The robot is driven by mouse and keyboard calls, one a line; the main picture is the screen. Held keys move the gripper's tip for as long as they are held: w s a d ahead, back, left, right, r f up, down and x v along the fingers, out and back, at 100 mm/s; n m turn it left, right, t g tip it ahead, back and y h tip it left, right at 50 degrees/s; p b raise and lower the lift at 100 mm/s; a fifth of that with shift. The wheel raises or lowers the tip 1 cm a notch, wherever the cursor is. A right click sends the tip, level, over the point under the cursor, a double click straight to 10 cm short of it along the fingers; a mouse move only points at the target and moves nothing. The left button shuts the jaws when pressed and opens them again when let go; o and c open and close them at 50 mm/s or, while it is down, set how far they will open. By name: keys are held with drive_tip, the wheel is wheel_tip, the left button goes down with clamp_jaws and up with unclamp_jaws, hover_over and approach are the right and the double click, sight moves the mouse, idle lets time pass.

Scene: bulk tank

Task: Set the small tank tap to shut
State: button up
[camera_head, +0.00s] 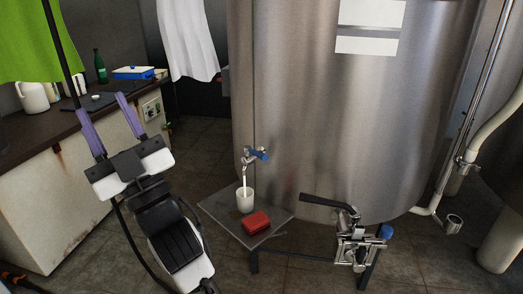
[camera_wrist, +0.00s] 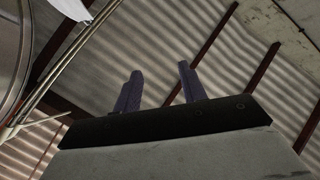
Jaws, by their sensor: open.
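The small tank tap (camera_head: 249,157) sticks out of the lower front of the steel tank (camera_head: 340,120). Its blue handle (camera_head: 262,154) points to the right. A thin white stream runs from its spout down into a white cup (camera_head: 245,200) standing below. My gripper (camera_head: 103,105) is at the left in the head view, well apart from the tap. Its two purple fingers point up and are spread with nothing between them. The fingers also show in the wrist view (camera_wrist: 160,70), against the corrugated roof; the tap is not in that view.
The cup and a red box (camera_head: 256,222) stand on a low grey table (camera_head: 215,207). A large valve (camera_head: 354,240) with a long dark lever is at the tank's lower right. A counter (camera_head: 60,190) with jugs and a green bottle (camera_head: 100,67) is behind my gripper.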

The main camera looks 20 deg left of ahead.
drive_tip(key=w+d+f+m+t+h+p, duration=0.1)
drive_tip(key=w+f+m+t+h, duration=0.2)
drive_tip(key=w, duration=0.5)
drive_tip(key=w+d+f+m+h+p, duration=0.1)
drive_tip(key=w+d+f+h, duration=0.1)
drive_tip(key=w+h, duration=0.45)
drive_tip(key=m+g+h+p, duration=0.2)
drive_tip(key=g+h+p, duration=0.25)
drive_tip(key=h, duration=0.25)
approach(267, 157)
drive_tip(key=shift+g, duration=0.25)
drive_tip(key=p+x, duration=0.3)
drive_tip(key=x, duration=0.9)
drive_tip(key=shift+w+a, duration=0.2)
drive_tip(key=shift+w, duration=0.05)
clamp_jaws()
